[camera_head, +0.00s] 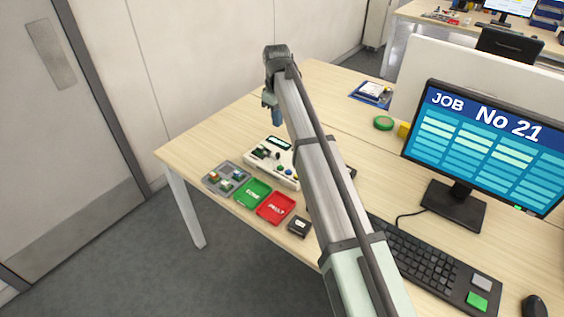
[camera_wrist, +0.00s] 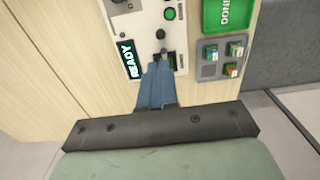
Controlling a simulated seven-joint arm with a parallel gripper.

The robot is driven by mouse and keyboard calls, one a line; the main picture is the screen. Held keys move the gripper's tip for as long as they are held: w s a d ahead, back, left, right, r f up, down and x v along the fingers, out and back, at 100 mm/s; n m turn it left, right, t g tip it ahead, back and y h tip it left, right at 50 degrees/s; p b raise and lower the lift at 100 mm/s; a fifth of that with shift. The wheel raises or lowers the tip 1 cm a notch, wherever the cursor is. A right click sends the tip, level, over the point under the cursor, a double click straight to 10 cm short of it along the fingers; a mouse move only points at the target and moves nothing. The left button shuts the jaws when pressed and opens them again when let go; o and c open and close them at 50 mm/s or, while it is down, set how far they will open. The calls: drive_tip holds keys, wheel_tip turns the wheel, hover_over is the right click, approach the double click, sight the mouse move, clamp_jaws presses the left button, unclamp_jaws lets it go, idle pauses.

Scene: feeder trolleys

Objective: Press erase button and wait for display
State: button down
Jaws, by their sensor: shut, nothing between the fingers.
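A white programmer box (camera_head: 288,178) lies on the wooden table, with a small display (camera_head: 279,143), buttons and a socket area on top. In the wrist view the display (camera_wrist: 130,58) reads READY in light letters on dark. A green button (camera_wrist: 169,13) and a black round knob (camera_wrist: 161,33) show on the panel (camera_wrist: 182,34). No erase label is legible, so I cannot tell which control is the erase button. My gripper (camera_wrist: 161,65) is shut and empty, its blue fingertips over the panel beside the display. It also shows in the head view (camera_head: 277,120); contact cannot be told.
A grey tray (camera_head: 213,187) of small chips, a green tray (camera_head: 242,200), a red tray (camera_head: 266,217) and a small black box (camera_head: 299,227) line the front edge. A monitor (camera_head: 480,150) reading JOB No 21 and a keyboard (camera_head: 420,265) stand right. Green tape (camera_head: 383,123) lies behind.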

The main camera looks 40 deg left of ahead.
drive_tip(key=s+a+f, duration=0.2)
drive_tip(key=s+f, duration=0.1)
drive_tip(key=s, duration=0.3)
drive_tip(key=n+t+h, duration=0.4)
drive_tip(key=t, duration=0.4)
hover_over(295, 179)
drive_tip(key=shift+f, duration=0.8)
drive_tip(key=shift+f, duration=0.15)
drive_tip(key=shift+f, duration=4.3)
